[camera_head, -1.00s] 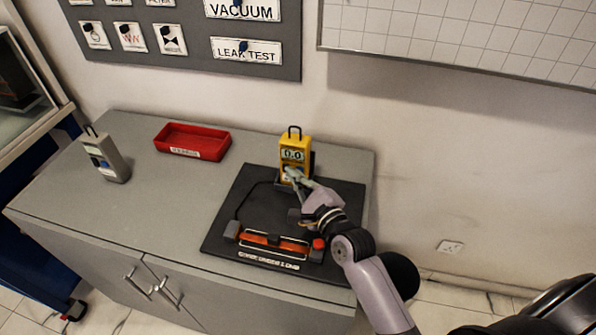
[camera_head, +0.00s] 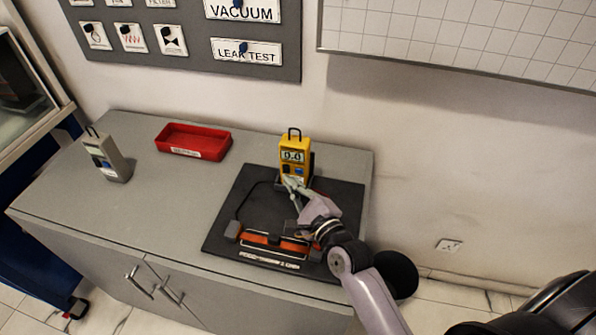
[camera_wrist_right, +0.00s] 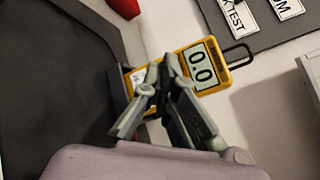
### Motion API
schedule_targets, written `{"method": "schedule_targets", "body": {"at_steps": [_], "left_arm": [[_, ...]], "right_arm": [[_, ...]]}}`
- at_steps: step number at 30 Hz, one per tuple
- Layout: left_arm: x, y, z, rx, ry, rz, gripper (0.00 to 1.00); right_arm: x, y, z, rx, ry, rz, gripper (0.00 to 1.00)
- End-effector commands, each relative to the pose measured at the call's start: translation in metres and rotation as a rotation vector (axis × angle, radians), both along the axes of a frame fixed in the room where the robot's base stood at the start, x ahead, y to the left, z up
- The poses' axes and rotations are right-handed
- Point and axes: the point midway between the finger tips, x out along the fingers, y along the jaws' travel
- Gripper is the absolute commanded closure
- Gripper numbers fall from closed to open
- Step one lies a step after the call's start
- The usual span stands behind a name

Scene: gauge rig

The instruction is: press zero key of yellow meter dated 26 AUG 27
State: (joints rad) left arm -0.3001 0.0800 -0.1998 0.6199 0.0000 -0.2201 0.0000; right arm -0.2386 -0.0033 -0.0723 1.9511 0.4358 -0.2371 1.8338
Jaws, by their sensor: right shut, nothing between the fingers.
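The yellow meter (camera_head: 295,157) stands upright in a dark holder at the back of the black mat; its display reads 0.0. A blue key shows on its front, below the display. My right gripper (camera_head: 289,182) is shut and empty, its fingertips low in front of the meter's face. In the right wrist view the fingers (camera_wrist_right: 162,82) cover part of the face of the yellow meter (camera_wrist_right: 235,62). A white label shows beside them, its date too small to read. I cannot tell whether the fingertips touch the meter. My left gripper is not in view.
A grey meter (camera_head: 107,158) stands at the left of the cabinet top. A red tray (camera_head: 194,142) lies at the back. The black mat (camera_head: 226,218) carries an orange-and-black fixture (camera_head: 268,241) in front of my right gripper. A wall stands behind.

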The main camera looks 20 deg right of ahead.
Motion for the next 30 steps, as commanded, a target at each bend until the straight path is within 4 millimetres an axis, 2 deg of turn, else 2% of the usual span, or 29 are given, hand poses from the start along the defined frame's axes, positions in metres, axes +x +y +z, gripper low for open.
{"method": "schedule_targets", "body": {"at_steps": [14,30], "left_arm": [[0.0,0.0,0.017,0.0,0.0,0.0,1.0],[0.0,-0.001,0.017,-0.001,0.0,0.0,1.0]], "right_arm": [[-0.036,0.026,0.001,0.002,0.001,0.001,1.0],[-0.037,0.027,0.0,0.001,0.0,0.0,1.0]]}}
